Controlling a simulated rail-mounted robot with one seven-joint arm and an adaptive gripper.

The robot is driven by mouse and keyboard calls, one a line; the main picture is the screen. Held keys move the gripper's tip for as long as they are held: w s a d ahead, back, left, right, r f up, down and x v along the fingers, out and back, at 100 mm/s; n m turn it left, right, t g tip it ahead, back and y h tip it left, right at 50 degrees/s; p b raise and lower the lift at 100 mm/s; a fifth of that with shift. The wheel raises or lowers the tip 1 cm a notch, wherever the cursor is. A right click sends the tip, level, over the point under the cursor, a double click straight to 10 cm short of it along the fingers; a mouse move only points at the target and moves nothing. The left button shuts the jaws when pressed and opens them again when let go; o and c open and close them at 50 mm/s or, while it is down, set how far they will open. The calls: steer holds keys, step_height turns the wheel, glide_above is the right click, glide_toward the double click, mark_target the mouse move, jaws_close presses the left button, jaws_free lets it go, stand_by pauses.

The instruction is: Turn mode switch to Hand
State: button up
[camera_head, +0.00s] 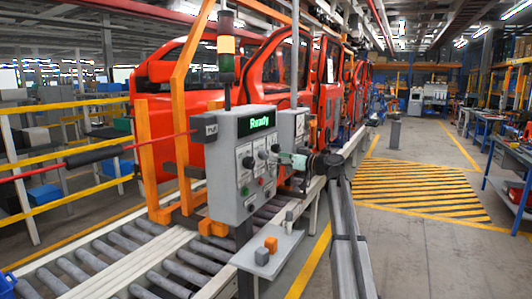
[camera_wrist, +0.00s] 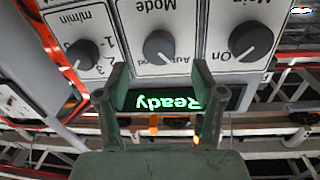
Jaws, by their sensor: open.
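The mode switch is a dark round knob (camera_wrist: 158,47) on a white plate marked "Mode", upside down in the wrist view. "Auto" is readable beside it; the "Hand" mark is not readable and the knob's setting is hard to tell. It is the middle knob (camera_head: 262,155) on the grey control box (camera_head: 228,190) in the head view. My gripper (camera_wrist: 160,74) is open, with its two fingers spread to either side of the mode knob's column and nothing between them. In the head view my gripper (camera_head: 277,157) is in front of the box, close to the knobs.
The "Main" knob (camera_wrist: 250,41) and the m/min dial (camera_wrist: 84,54) flank the mode knob. A green "Ready" display (camera_wrist: 165,101) is lit. Buttons sit lower on the box. The right floor is open.

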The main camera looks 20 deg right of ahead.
mark_target(267, 155)
steer(key=shift+p+x, duration=0.75)
steer(key=shift+x, duration=2.25)
steer(key=c, duration=1.1)
